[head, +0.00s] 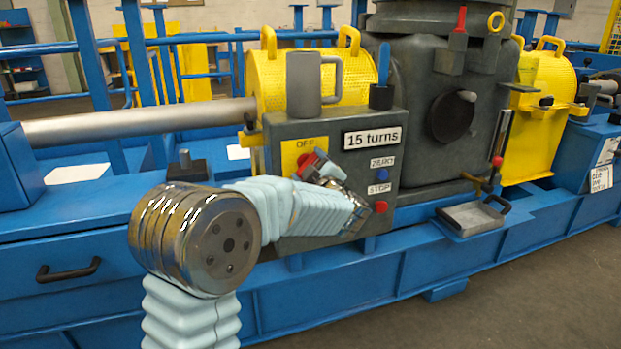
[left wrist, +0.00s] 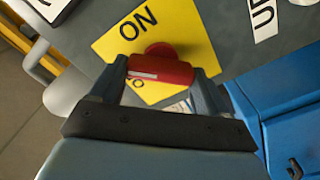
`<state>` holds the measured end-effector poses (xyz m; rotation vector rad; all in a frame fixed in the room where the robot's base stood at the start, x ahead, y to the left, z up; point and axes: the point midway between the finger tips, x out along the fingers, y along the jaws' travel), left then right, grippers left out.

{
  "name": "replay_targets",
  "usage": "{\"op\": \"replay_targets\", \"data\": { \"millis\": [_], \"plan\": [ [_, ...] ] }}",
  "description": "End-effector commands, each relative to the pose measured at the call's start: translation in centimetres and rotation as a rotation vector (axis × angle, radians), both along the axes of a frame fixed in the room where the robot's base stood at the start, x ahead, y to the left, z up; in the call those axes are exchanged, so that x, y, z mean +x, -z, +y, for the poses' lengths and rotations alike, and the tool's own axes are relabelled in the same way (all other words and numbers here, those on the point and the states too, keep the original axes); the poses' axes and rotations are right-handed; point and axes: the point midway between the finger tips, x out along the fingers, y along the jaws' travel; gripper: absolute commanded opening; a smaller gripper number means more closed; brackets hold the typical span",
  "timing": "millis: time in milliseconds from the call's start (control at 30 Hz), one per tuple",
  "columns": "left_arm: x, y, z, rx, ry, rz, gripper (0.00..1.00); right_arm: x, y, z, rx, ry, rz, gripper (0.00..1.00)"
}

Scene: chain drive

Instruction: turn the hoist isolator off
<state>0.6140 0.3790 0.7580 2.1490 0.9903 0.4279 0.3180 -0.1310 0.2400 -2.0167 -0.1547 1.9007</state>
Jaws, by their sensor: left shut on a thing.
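The hoist isolator is a red knob (head: 308,161) on a yellow plate (head: 288,157) at the left of a grey control box (head: 340,225). OFF shows at the plate's top in the head view. In the left wrist view the knob (left wrist: 160,70) lies across the plate (left wrist: 188,32), with a white stripe toward its left end. ON reads above the knob; another label below it is partly hidden. My left gripper (head: 320,170) is shut on the knob, with one finger at each end in the wrist view (left wrist: 155,88). My right gripper is out of view.
The box carries a "15 turns" display (head: 372,138), a blue ZERO button (head: 382,174) and a red STOP button (head: 381,205). A grey mug-shaped thing (head: 303,85) and a blue-handled lever (head: 383,75) stand on top. A metal tray (head: 470,218) is at right.

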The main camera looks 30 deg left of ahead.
Motion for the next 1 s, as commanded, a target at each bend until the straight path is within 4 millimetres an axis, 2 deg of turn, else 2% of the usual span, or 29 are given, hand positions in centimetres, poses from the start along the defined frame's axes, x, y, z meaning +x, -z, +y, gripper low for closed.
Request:
{"op": "replay_targets", "data": {
  "millis": [33,500,800,1000],
  "plan": [
    [0.0,0.3,0.3,-0.027,-0.004,-0.04,0.46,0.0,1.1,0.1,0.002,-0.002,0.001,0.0],
    [-0.1,0.4,0.4,-0.307,-0.003,-0.369,0.46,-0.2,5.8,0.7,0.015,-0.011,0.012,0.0],
    [-0.1,0.3,0.4,-0.431,-0.003,-0.515,0.46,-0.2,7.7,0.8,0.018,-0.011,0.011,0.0],
    [-0.1,0.2,0.4,-0.477,-0.002,-0.57,0.46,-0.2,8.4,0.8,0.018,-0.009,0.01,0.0]
  ]
}}
